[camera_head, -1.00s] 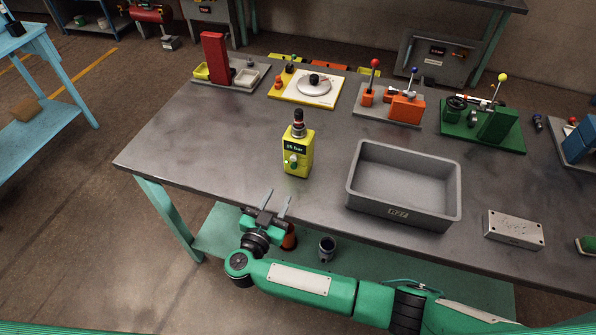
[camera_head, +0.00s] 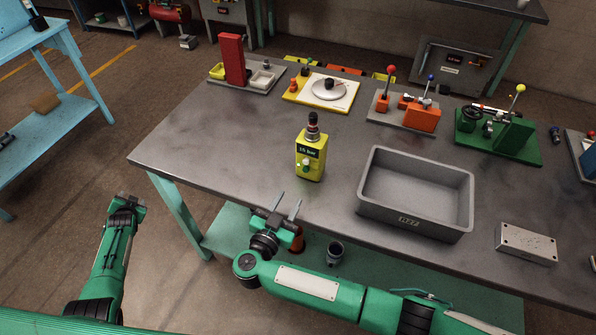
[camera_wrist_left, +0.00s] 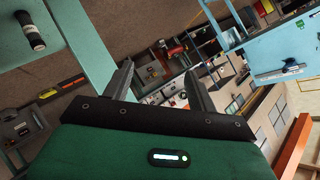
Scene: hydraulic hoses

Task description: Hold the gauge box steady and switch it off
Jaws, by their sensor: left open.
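The yellow gauge box (camera_head: 310,163) stands upright on the grey workbench (camera_head: 235,150), left of the grey bin. It has a display that reads about 15 bar, a green knob on its front and a dark and red fitting on top. My right gripper (camera_head: 286,204) is at the bench's front edge, nearer than the box and apart from it. Its two fingers are spread and empty. My left gripper (camera_head: 130,200) is off the bench at the left, over the floor. In the left wrist view its fingers (camera_wrist_left: 160,85) are apart with nothing between them.
A grey bin (camera_head: 365,207) stands right of the box, and a metal block (camera_head: 526,243) lies further right. Fixtures with levers (camera_head: 405,110) line the back. The bench between the box and its left edge is clear. A blue table (camera_head: 45,65) stands at far left.

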